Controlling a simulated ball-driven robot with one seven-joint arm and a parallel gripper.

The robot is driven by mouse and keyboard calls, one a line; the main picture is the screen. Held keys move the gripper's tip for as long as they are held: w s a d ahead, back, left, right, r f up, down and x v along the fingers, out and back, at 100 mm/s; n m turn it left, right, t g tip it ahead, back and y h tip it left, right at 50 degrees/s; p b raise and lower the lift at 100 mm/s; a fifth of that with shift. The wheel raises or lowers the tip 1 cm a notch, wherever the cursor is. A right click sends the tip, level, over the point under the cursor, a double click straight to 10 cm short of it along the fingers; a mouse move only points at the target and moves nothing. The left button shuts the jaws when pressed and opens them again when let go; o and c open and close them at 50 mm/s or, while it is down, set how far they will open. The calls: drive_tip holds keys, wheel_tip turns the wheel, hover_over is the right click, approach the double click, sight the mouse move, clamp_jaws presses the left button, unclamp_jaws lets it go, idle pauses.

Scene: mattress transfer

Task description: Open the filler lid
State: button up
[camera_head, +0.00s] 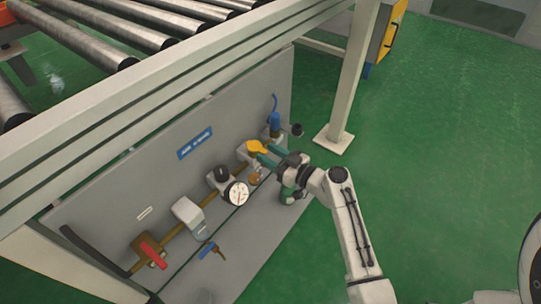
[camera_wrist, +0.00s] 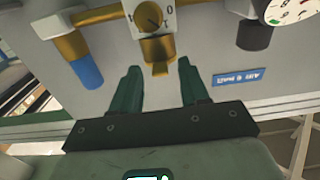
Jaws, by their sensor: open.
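The part I take for the filler lid is a yellow-brass cap (camera_head: 257,147) on a white block in the row of air fittings. In the wrist view the cap (camera_wrist: 157,48) projects from the white block (camera_wrist: 154,17), which has a small dial. My gripper (camera_head: 267,157) is at the panel beside this cap, with its green fingers pointing towards it. In the wrist view my gripper (camera_wrist: 158,68) is open, one finger to each side of the cap's end. Gaps show between the cap and both fingers. The cap's base is partly hidden in the head view.
A round gauge (camera_head: 237,193) and black knob (camera_head: 221,174) are left of the cap, and a blue fitting (camera_head: 275,124) is right of it. A red-handled valve (camera_head: 152,255) is further left. A beige post (camera_head: 352,80) stands behind. Green floor (camera_head: 450,150) is clear at right.

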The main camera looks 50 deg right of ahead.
drive_tip(key=shift+c, duration=0.3)
clamp_jaws()
idle(0.4)
